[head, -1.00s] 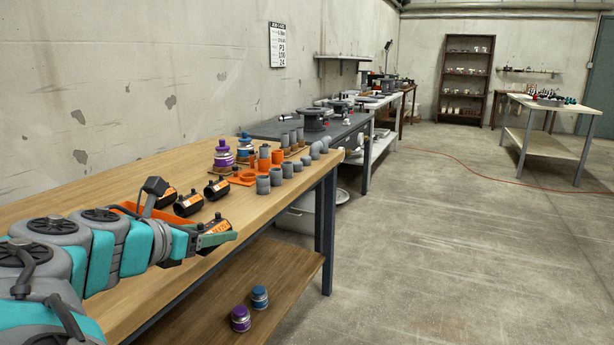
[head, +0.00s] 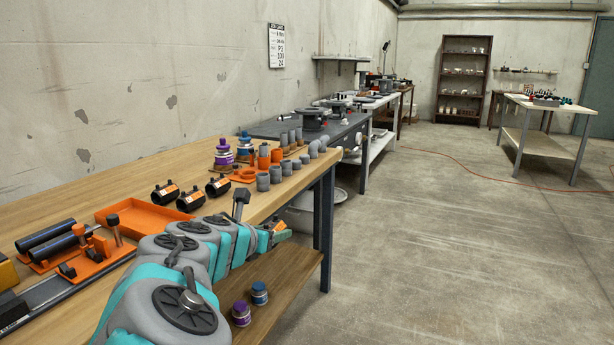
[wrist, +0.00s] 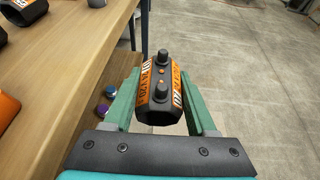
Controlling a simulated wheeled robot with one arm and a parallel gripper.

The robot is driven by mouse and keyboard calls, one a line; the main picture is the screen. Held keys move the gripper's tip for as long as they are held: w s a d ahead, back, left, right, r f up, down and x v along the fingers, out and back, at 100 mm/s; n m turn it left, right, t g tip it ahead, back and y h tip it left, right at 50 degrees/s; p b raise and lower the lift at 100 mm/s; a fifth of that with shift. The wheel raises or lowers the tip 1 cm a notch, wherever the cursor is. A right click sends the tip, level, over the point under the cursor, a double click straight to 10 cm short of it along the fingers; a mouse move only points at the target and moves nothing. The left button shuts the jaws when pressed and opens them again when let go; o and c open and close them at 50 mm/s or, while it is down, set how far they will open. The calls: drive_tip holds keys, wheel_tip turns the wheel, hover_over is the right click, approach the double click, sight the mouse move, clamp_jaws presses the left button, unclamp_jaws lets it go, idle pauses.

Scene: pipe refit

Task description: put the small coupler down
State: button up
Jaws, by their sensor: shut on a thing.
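My gripper (wrist: 162,105) is shut on a small black coupler (wrist: 160,92) with orange labels and two black studs on top. In the wrist view the coupler sits between the green fingers, over the floor just off the bench's front edge. In the head view my gripper (head: 276,236) extends past the front edge of the wooden bench (head: 85,197); the held coupler is mostly hidden there by the arm. Several similar black couplers lie on the bench, among them one (head: 166,193) at the left of a row and one (head: 218,187) at its right.
An orange tray (head: 150,216) lies on the bench left of the couplers. Grey pipe fittings (head: 275,174) and orange parts stand farther back. Purple and blue jars (head: 241,313) sit on the lower shelf (head: 285,275). Bare wood lies between the tray and the wall.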

drive_tip(key=w+d+f, duration=0.2)
drive_tip(key=d+f, duration=0.2)
drive_tip(key=d, duration=0.7)
drive_tip(key=w+d+f, duration=0.2)
drive_tip(key=d+f, duration=0.2)
drive_tip(key=d, duration=0.7)
drive_tip(key=shift+w+d+f+n+y, duration=0.2)
drive_tip(key=shift+w+d+n+y, duration=0.05)
drive_tip(key=shift+d+n+y, duration=0.15)
drive_tip(key=shift+a+r, duration=0.1)
